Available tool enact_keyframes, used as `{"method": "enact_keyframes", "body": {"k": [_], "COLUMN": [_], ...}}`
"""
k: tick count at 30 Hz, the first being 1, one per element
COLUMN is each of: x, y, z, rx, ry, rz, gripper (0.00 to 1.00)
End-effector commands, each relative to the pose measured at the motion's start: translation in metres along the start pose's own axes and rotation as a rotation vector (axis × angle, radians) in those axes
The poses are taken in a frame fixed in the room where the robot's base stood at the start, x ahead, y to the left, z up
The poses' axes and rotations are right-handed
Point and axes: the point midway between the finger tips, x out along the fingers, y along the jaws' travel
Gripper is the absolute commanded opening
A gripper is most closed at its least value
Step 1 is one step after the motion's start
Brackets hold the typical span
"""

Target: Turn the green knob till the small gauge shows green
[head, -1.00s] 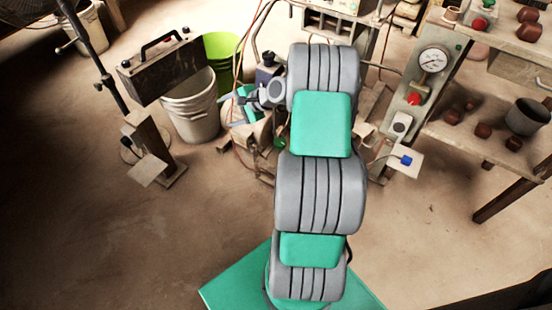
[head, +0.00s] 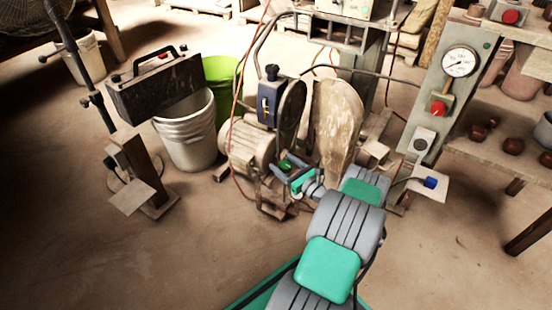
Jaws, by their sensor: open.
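The green knob (head: 286,166) sits low at the front of the dusty machine, beside its motor. My gripper (head: 288,175) is open and right at the knob, its fingers seeming to be on either side of it. I cannot tell whether they touch it. A small blue housing (head: 267,98) with a yellowish window stands above the motor; this may be the small gauge, and its reading is too small to make out. A round white dial gauge (head: 460,62) is on the grey panel at the right.
The motor (head: 250,149) and a large worn disc (head: 338,118) stand close around my gripper. A red cable runs down left of the motor. A white bucket (head: 190,140) and a green bucket (head: 222,78) stand at left. The floor in front is clear.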

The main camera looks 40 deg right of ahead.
Motion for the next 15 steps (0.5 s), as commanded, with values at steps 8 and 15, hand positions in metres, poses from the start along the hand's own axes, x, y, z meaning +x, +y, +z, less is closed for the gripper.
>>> {"method": "enact_keyframes", "body": {"k": [8, 15], "x": [0.0042, 0.0047], "y": [-0.0047, -0.0038], "z": [0.0002, 0.0002], "rx": [-0.002, -0.002], "ry": [0.000, 0.000], "rz": [-0.010, -0.008], "gripper": [0.68, 0.59]}}
